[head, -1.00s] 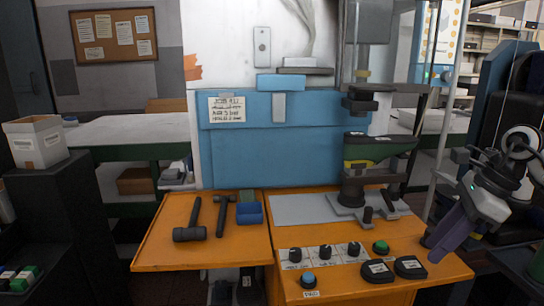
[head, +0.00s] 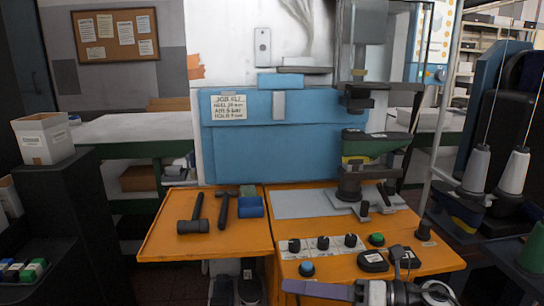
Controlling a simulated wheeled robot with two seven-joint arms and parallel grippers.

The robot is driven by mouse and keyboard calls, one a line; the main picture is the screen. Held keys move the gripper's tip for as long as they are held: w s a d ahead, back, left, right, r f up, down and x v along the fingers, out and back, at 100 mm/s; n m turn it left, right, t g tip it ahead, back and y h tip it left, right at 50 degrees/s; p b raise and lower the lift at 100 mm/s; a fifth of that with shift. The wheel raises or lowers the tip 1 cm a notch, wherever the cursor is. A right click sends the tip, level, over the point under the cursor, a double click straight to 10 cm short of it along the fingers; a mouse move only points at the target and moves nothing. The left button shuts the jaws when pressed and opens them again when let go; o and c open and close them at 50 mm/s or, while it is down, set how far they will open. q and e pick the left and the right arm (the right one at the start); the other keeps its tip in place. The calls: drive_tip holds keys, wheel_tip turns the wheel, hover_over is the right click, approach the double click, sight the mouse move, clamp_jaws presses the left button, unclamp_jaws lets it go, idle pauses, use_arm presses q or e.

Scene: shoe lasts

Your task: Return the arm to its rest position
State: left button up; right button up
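My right gripper (head: 318,290) is at the bottom edge of the head view, in front of the orange console. Its long purple-grey end points left, with a pale block and dark joint rings of my arm to the right of it. The bottom edge cuts off part of it. I cannot tell whether the fingers are open or shut, and no separate held object can be made out. My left gripper is not in view. A dark last (head: 370,146) with green and yellow on its side sits on the machine's post, apart from my gripper.
The orange console (head: 340,268) has knobs, buttons and two black pads (head: 372,261). Two hammers (head: 193,214) and a blue box (head: 250,207) lie on the orange shelf (head: 160,240) to the left. Thread cones (head: 476,168) stand at the right. A dark cabinet (head: 80,215) stands at the left.

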drive_tip(key=s+d+f+m+t+h, duration=0.25)
drive_tip(key=f+m+t+h, duration=0.35)
drive_tip(key=m, duration=0.7)
drive_tip(key=s+d+f+m+t+h, duration=0.3)
drive_tip(key=f+m+t, duration=0.4)
drive_tip(key=m, duration=0.7)
drive_tip(key=s+d+f+m+g+h, duration=0.2)
drive_tip(key=s+f+m+g, duration=0.2)
drive_tip(key=s+f, duration=0.5)
drive_tip(key=s+d+f+m+g+h, duration=0.3)
drive_tip(key=s+f+m+g, duration=0.1)
drive_tip(key=s+f+m, duration=0.4)
drive_tip(key=shift+s+d+f+g, duration=0.2)
drive_tip(key=shift+s+f+g, duration=0.2)
drive_tip(key=shift+s+f, duration=0.4)
drive_tip(key=shift+r, duration=0.1)
